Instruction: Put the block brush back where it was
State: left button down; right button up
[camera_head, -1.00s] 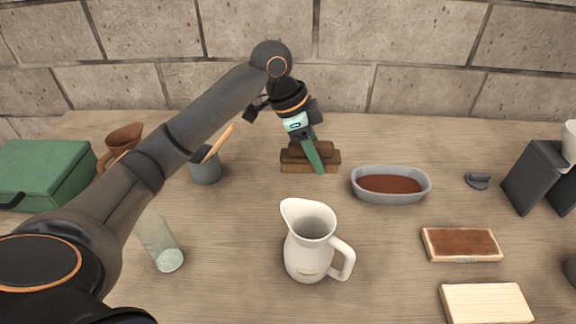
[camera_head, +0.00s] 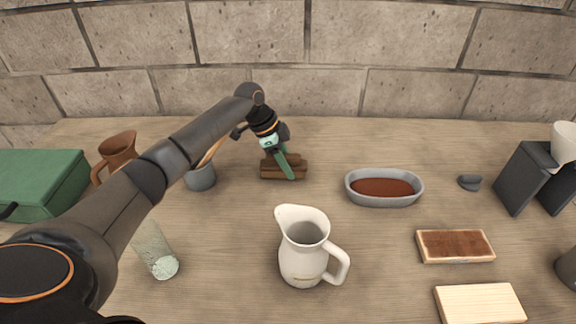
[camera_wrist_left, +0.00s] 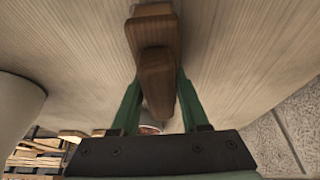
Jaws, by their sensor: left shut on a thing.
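The block brush (camera_head: 270,172) is a dark brown wooden block with a narrower raised top, in the back middle of the table in the head view. My left gripper (camera_head: 286,163) reaches it from above and is shut on its raised top. In the left wrist view the brush (camera_wrist_left: 152,30) shows between the green fingers of the gripper (camera_wrist_left: 159,85). I cannot tell whether its underside touches the table. My right gripper is not in view.
A grey pot (camera_head: 200,178) stands left of the brush, and an oval dish (camera_head: 384,199) with brown contents stands right. A white jug (camera_head: 300,262) is in front. A brown mug (camera_head: 118,150), green case (camera_head: 40,182) and glass (camera_head: 150,243) are left. Brown (camera_head: 455,246) and pale (camera_head: 480,304) blocks lie front right.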

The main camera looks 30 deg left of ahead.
pick_arm(q)
jog(key=shift+f, duration=0.4)
jog(key=shift+f, duration=0.2)
jog(key=shift+c, duration=2)
grip_release()
jog(key=v, duration=1.2)
jog(key=shift+r, duration=0.25)
